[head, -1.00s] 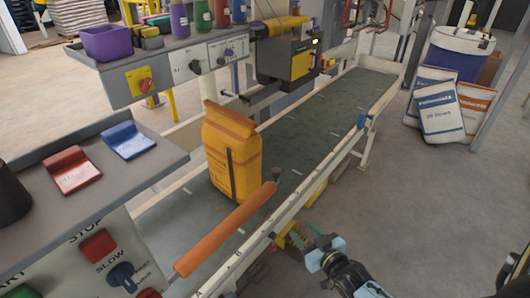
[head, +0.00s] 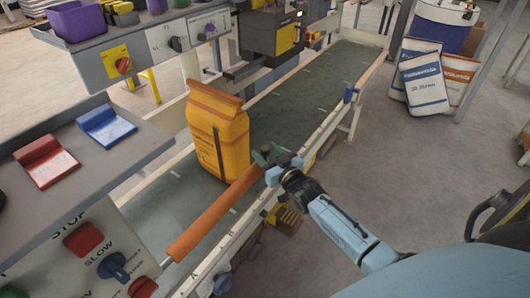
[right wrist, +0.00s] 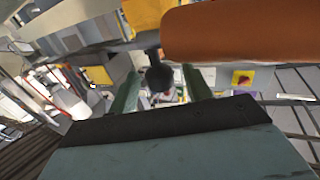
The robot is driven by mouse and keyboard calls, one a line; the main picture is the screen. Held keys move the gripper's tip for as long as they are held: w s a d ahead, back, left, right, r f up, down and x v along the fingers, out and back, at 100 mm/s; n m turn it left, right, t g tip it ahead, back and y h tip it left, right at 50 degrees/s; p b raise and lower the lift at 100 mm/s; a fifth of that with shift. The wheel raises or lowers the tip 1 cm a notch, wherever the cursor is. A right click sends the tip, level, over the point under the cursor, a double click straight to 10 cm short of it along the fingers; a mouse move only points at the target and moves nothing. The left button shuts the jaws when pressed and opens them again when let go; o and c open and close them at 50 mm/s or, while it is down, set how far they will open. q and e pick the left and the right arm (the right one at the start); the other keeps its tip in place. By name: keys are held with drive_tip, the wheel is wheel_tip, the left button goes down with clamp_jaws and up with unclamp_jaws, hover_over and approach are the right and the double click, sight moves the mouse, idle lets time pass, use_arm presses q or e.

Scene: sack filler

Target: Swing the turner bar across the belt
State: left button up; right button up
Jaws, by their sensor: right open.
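The turner bar (head: 215,213) is an orange padded bar lying slantwise along the near side of the belt (head: 285,104). In the right wrist view its orange padding (right wrist: 240,36) fills the upper right, and a dark round knob (right wrist: 158,76) shows beside it. My right gripper (head: 264,156) is at the bar's far end; its green fingers (right wrist: 160,92) are open, with the knob seen between them. I cannot tell whether they touch it. A yellow-orange sack (head: 218,135) stands upright on the belt just behind the bar. My left gripper is not in view.
The belt's pale near rail (head: 318,140) runs under my right arm. A control panel (head: 92,245) with a slow knob stands at lower left, below a shelf with red and blue flip covers. White sacks (head: 424,84) lean at the right; the floor between is clear.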

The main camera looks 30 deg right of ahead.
drive_tip(key=shift+w, duration=0.65)
clamp_jaws()
